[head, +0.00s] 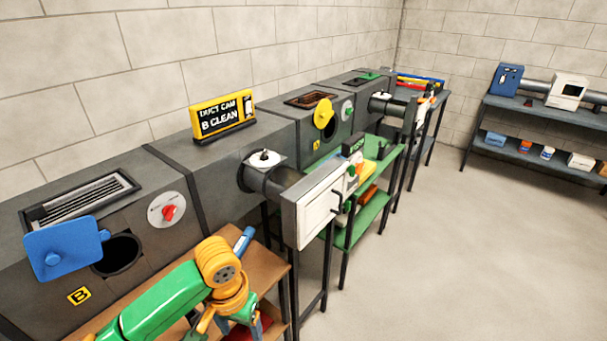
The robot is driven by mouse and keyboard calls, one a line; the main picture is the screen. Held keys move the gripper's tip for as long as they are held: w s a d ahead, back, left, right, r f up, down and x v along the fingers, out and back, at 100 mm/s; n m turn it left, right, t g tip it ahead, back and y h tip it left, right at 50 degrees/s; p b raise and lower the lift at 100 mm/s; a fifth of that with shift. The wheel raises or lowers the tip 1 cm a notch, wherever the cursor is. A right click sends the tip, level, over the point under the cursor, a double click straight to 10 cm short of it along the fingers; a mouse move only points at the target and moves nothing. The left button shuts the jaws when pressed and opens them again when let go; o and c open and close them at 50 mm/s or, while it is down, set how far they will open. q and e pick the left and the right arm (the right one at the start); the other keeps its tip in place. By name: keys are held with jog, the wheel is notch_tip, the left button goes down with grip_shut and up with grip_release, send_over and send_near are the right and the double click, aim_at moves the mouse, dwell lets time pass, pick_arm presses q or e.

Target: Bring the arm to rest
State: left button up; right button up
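My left arm (155,300), with green links and yellow-orange joints, comes in from the lower left. It reaches over the brown wooden shelf in front of the nearest duct unit. Its gripper end (228,318) points down near the bottom edge of the view. The wrist and the frame edge partly hide the fingers, so I cannot tell whether they are open or hold anything. My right gripper is not in view.
A wooden shelf (268,268) holds a blue cylindrical item (244,240). The nearest duct unit has a round opening (118,255), a blue cover (65,248) and a red knob (169,212). A white box (312,205) juts out. The floor (440,250) at right is clear.

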pick_arm(q)
notch_tip(320, 180, down, 20)
jog(key=a+n+t+h, duration=0.1)
jog(key=n+t+h, duration=0.1)
jog(key=n, duration=0.1)
jog(key=s+a+f, duration=0.2)
jog(key=s+f, duration=0.3)
jog(key=s, duration=0.4)
jog(key=s+a+f+m+y, duration=0.1)
jog(key=s+a+f, duration=0.1)
jog(key=s+f, duration=0.3)
jog(key=s+a+f+m+g+y, duration=0.1)
jog(key=s+f, duration=0.3)
jog(key=s, duration=1)
jog(key=shift+a+f, duration=0.4)
jog(key=shift+a, duration=0.1)
jog(key=shift+c, duration=0.6)
